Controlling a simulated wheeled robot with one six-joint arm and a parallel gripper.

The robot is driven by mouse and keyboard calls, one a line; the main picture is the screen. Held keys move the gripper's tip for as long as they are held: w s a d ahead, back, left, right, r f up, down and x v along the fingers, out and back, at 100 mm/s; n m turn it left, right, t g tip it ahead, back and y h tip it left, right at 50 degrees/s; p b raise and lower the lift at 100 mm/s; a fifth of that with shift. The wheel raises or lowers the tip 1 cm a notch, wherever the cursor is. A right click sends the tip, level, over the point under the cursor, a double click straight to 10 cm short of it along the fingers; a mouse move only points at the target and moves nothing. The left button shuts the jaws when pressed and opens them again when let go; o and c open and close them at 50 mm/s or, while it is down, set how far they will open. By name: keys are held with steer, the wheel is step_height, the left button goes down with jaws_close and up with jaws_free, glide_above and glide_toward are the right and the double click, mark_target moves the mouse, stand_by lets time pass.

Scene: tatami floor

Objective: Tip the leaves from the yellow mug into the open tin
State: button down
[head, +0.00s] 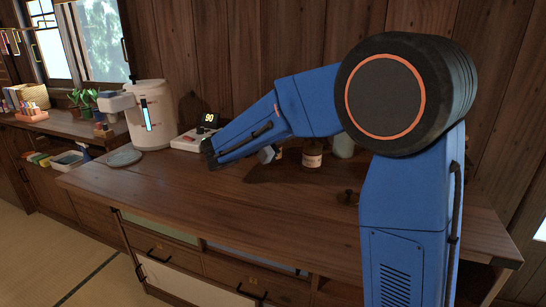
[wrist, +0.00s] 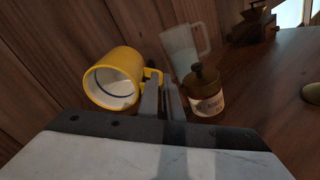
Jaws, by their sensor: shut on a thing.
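In the wrist view the yellow mug (wrist: 128,62) is at the left, its white mouth turned toward the camera and down-left. Its handle is at my gripper (wrist: 162,88), whose fingers are shut on it. A dark ring shows inside the mug; I make out no leaves. I cannot tell whether the mug touches the counter. The mug and the gripper's fingers are not seen in the head view, where my arm covers part of the counter. No open tin can be clearly made out; a small olive-brown thing (wrist: 313,92) is cut off at the wrist view's right edge.
A labelled brown jar (wrist: 207,102) with a knobbed lid stands right of my fingers, before a clear jug (wrist: 184,47). A grinder (wrist: 256,24) is farther back. In the head view a white dispenser (head: 152,115) and a 90 display (head: 209,118) stand left. The counter's front left (head: 150,190) is clear.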

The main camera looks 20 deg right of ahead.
steer(key=shift+a+r+t+h+p, duration=0.1)
steer(key=shift+r+t+h+p, duration=0.1)
steer(key=shift+h, duration=0.3)
steer(key=shift+r+t+h+p, duration=0.1)
steer(key=shift+t+h+p, duration=0.1)
steer(key=shift+h, duration=0.3)
stand_by(0.4)
steer(key=shift+a+r+t+h, duration=0.15)
steer(key=shift+r+t+h, duration=0.65)
steer(key=shift+r+h, duration=0.65)
stand_by(0.4)
steer(key=shift+r+y, duration=0.1)
steer(key=shift+y, duration=0.15)
stand_by(0.7)
step_height(320, 180, down, 3)
steer(key=shift+r+g+y, duration=0.15)
steer(key=shift+g+y, duration=0.55)
steer(key=shift+y, duration=0.3)
steer(key=shift+f+g+y, duration=0.3)
steer(key=shift+f+y, duration=0.05)
steer(key=shift+y, duration=0.25)
steer(key=shift+d, duration=0.2)
